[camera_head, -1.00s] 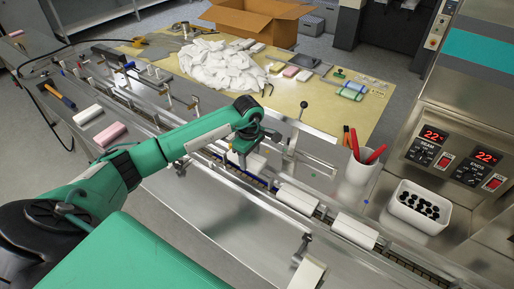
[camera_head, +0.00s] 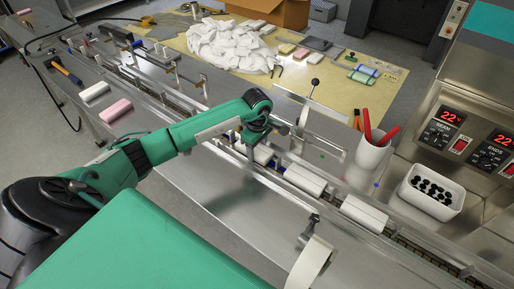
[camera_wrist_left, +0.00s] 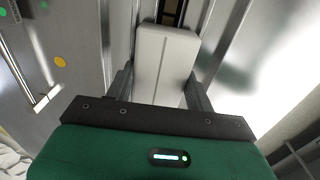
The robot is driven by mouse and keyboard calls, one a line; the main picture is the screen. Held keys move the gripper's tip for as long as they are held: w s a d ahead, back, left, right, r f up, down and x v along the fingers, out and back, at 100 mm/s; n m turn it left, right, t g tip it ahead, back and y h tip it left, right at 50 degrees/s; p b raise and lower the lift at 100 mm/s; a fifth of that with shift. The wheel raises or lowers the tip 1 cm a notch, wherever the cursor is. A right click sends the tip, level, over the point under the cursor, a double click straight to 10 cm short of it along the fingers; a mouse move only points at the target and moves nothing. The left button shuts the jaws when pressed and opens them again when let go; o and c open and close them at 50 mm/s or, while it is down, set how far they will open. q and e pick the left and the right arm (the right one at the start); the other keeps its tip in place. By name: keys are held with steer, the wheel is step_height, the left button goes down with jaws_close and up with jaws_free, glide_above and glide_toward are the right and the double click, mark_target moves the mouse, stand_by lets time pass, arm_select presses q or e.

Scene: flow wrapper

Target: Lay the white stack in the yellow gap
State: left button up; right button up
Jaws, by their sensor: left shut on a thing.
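My left gripper (camera_head: 252,139) is over the long metal channel of the wrapper. It is shut on a white stack (camera_head: 262,154), partly hidden by the gripper in the head view. In the left wrist view the white stack (camera_wrist_left: 166,58) lies between the two fingers, its length running away from the palm, with a dark channel strip beyond it. I cannot make out a yellow gap in either view. My right gripper is not in view.
Two white packs, one near (camera_head: 305,178) and one farther right (camera_head: 364,213), sit along the channel. A cup with red pens (camera_head: 372,153) and a white tub of black pieces (camera_head: 432,193) stand to the right. A lever (camera_head: 313,88) rises behind the gripper.

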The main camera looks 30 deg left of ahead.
arm_select(q)
steer(key=shift+s+f, duration=0.1)
steer(key=shift+f, duration=0.1)
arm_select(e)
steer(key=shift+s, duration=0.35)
arm_select(q)
steer(key=shift+f, duration=0.1)
